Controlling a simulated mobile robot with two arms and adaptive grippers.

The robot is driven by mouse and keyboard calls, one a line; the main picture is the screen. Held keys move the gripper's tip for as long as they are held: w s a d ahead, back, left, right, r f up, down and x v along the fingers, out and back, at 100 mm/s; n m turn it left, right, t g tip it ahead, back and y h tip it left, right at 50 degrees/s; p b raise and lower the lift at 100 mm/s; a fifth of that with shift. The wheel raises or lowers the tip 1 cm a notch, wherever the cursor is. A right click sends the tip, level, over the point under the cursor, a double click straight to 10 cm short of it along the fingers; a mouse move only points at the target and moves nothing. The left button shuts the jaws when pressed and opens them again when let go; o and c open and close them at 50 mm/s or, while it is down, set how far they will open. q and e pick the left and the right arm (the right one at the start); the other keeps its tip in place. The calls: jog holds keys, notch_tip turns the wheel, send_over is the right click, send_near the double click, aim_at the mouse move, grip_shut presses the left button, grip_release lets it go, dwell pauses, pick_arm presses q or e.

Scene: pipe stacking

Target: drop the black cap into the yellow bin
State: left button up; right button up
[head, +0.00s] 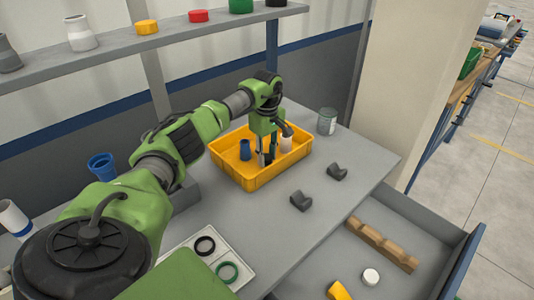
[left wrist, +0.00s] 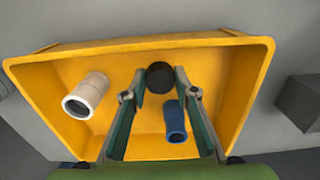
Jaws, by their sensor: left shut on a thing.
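The yellow bin (head: 238,177) stands on the grey table, and it fills much of the left wrist view (left wrist: 250,75). My left gripper (head: 266,160) points down over and into the bin. In the left wrist view its fingers (left wrist: 160,80) are shut on the round black cap (left wrist: 160,76), which sits between the tips with the bin's interior behind it. How far the cap is above the bin floor I cannot tell. A blue pipe piece (head: 245,150) and a white one (head: 287,143) are inside the bin, one on each side of the gripper. My right gripper is not in view.
A grey can (head: 327,121) stands behind the bin's right end. Two dark grey blocks (head: 301,201) lie in front. A white tray (head: 226,252) holds a black and a green ring. An open drawer (head: 410,235) is at front right. A shelf (head: 170,38) runs behind.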

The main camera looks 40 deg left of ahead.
aim_at(267, 157)
pick_arm(q)
jog(key=shift+f, duration=0.1)
jog(key=shift+f+b, duration=0.5)
jog(key=shift+f, duration=0.1)
jog(key=o, duration=0.8)
jog(key=shift+r, duration=0.1)
notch_tip(267, 157, up, 13)
jog(key=shift+b, duration=0.35)
